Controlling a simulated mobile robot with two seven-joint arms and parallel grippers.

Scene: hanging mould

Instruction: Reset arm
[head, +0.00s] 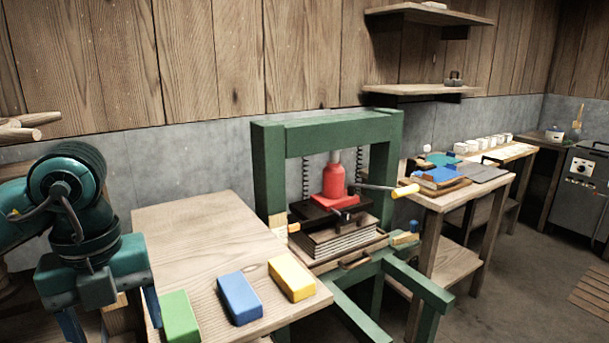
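My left arm comes in at the left, and my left gripper (112,312) points down beside the left edge of the wooden table (190,225). Its two fingers stand wide apart, and I see nothing held between them; the tips are cut off by the lower picture edge. My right gripper is not in view.
Green (178,318), blue (239,298) and yellow (291,278) blocks lie along the table's front edge. Right of them stands a green press frame (325,128) with a red jack (334,183) and a yellow-ended lever (405,190). The table's back half is clear.

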